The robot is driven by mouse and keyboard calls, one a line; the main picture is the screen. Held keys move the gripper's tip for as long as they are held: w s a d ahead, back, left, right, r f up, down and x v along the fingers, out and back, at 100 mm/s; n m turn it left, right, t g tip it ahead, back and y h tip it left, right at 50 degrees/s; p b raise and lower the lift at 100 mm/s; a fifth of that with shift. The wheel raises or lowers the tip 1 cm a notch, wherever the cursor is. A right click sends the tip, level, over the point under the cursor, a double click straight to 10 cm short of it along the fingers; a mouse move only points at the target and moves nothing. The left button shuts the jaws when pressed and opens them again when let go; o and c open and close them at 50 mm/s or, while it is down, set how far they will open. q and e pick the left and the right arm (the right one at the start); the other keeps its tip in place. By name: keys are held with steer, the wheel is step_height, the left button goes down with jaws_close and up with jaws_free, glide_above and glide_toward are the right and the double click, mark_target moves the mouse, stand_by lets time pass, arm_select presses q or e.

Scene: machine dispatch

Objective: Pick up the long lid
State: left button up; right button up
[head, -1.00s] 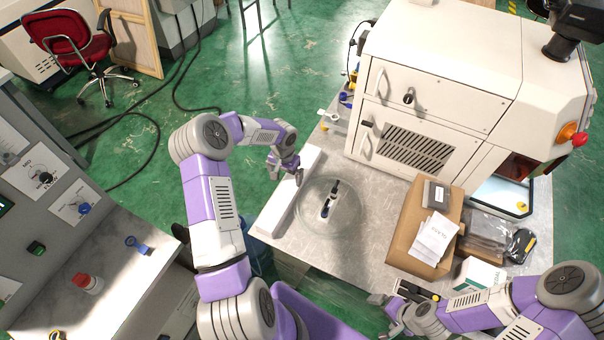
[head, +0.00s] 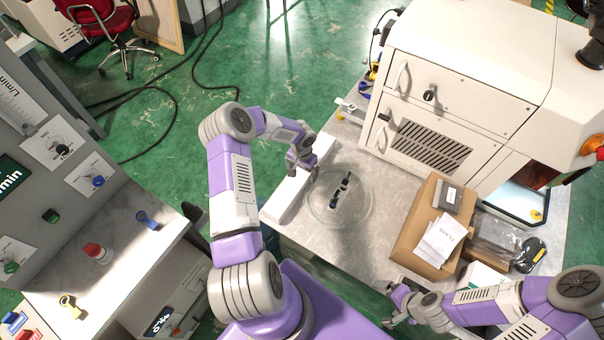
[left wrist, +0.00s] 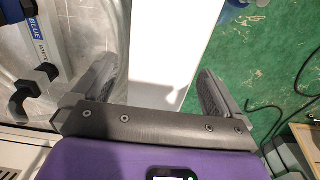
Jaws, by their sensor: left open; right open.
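The long lid is a long white bar (head: 287,196) lying along the left edge of the grey table in the head view. It also shows in the left wrist view (left wrist: 172,45), running between the two fingers. My left gripper (head: 302,168) is open above the bar, with one finger on each side of it in the left wrist view (left wrist: 160,90). Whether the fingers touch the bar I cannot tell. My right gripper (head: 396,304) is open and empty at the table's front edge, far from the bar.
A round clear dish (head: 354,217) holding dark-tipped items stands right beside the bar. A cardboard box (head: 408,245) with papers is further right. A large white machine (head: 470,75) fills the back of the table (head: 340,260). Green floor lies to the left.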

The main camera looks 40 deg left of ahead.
arm_select(q)
steer(key=shift+c, duration=0.2)
steer(key=c, duration=1.1)
